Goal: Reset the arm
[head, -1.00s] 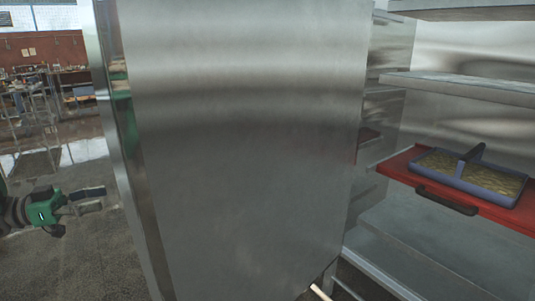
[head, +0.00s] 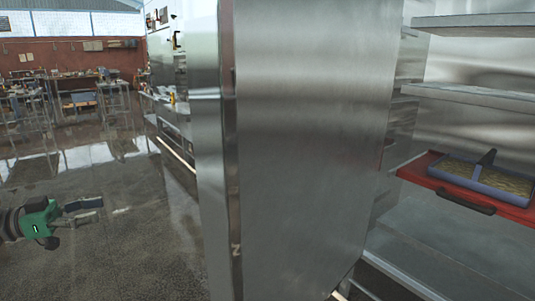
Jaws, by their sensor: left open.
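My left gripper (head: 88,210) comes in from the left edge, with a green body and two dark fingers. It is open and empty, held over the bare floor and apart from everything. My right gripper is not in view. A large metal cabinet door or panel (head: 310,140) stands upright across the middle. To its right, a red tray (head: 411,173) with a dark handle (head: 466,201) lies on a shelf.
Metal shelves (head: 470,95) lie above and below the red tray. Workbenches (head: 85,95) with clutter stand far back at the left, and more shelving (head: 170,110) runs behind the panel. The floor (head: 110,260) around my left gripper is clear.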

